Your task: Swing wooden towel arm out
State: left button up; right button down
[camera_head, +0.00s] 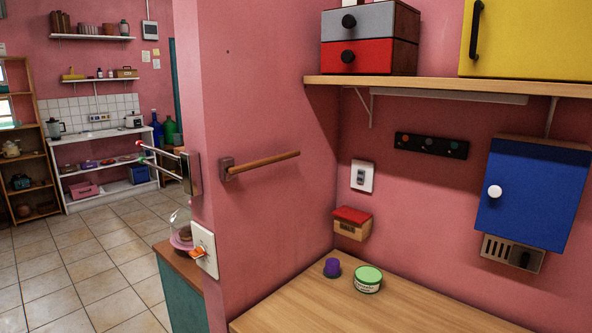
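The wooden towel arm (264,165) is a brown round bar on the pink partition wall. Its dark wooden mount (227,169) is at its left end, near the wall's front edge. The bar runs from there to the right and slightly up in the picture, seemingly close along the wall face. Its right end is free, and nothing hangs on it. Neither of my grippers shows in the head view.
Two metal rods with red and green tips (160,152) stick out left from the partition's edge. A wooden counter (300,302) below holds a purple cup (332,267) and a green-lidded tub (368,279). A shelf (450,87) and blue cabinet (535,195) are at right.

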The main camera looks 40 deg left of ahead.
aim_at(237, 169)
jog(key=u, duration=1.25)
